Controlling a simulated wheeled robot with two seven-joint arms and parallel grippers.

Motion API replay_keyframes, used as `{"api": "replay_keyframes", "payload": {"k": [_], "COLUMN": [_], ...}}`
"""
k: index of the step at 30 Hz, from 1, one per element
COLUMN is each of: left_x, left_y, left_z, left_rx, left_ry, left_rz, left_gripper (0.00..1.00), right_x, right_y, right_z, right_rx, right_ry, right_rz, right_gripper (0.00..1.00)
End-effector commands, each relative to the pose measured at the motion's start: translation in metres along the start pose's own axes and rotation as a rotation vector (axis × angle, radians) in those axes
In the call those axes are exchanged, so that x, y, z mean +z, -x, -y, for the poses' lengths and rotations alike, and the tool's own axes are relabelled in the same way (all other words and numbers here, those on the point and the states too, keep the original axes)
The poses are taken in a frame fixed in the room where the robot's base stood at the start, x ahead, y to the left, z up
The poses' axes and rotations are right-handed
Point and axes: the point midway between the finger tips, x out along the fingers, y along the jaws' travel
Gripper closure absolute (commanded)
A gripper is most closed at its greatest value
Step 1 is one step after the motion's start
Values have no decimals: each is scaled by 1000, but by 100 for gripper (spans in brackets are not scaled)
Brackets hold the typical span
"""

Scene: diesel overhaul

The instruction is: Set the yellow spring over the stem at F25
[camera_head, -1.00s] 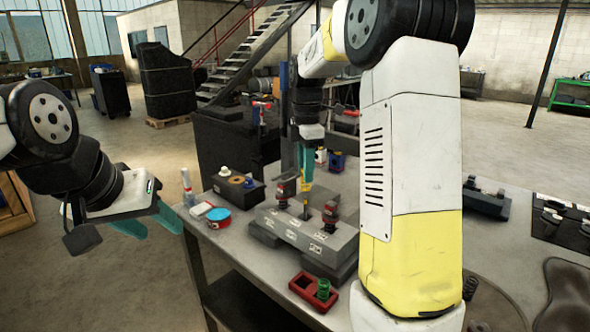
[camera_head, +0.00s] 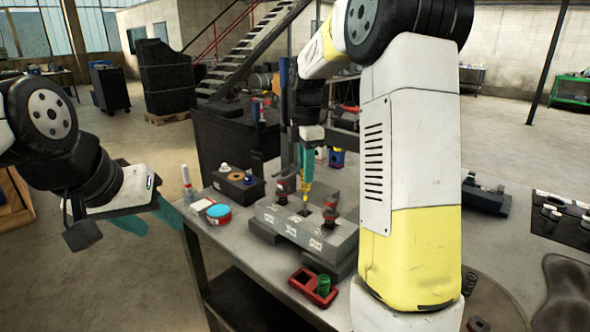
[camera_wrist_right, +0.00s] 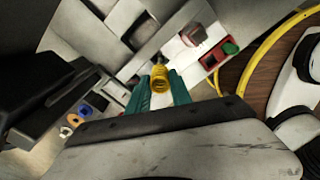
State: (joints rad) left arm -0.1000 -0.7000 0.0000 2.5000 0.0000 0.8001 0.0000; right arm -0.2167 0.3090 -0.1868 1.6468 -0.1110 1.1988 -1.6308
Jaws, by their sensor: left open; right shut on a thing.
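The yellow spring (camera_head: 307,191) is held in my right gripper (camera_head: 308,172), whose teal fingers are shut on it. It hangs roughly upright above the middle of the grey block (camera_head: 285,228), between two red-and-black assemblies (camera_head: 284,187) (camera_head: 330,213). A small dark stem (camera_head: 304,211) shows just below it; a gap between them is hard to judge. In the right wrist view, the spring (camera_wrist_right: 160,78) sits between the fingertips (camera_wrist_right: 160,92) and hides what lies beneath. The block's labels are too small to read. My left gripper (camera_head: 153,219) is open and empty, left of the table.
A blue-topped tin (camera_head: 218,214) and a dark box with small parts (camera_head: 237,191) stand left of the block. My right arm hides the table's middle right.

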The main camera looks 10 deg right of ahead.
Motion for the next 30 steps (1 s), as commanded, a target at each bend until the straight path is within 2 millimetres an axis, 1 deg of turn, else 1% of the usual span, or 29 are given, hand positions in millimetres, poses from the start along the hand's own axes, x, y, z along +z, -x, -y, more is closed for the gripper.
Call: {"api": "replay_keyframes", "payload": {"k": [12,25,30], "left_x": [0,0,0], "left_y": [0,0,0], "left_z": [0,0,0], "left_rx": [0,0,0], "left_ry": [0,0,0], "left_rz": [0,0,0], "left_gripper": [53,53,53], "right_x": [0,0,0], "right_y": [-10,-12,-16], "right_z": [0,0,0], "right_rx": [-1,0,0], "right_ry": [0,0,0], "right_rz": [0,0,0], "right_gripper": [100,100,100]}}
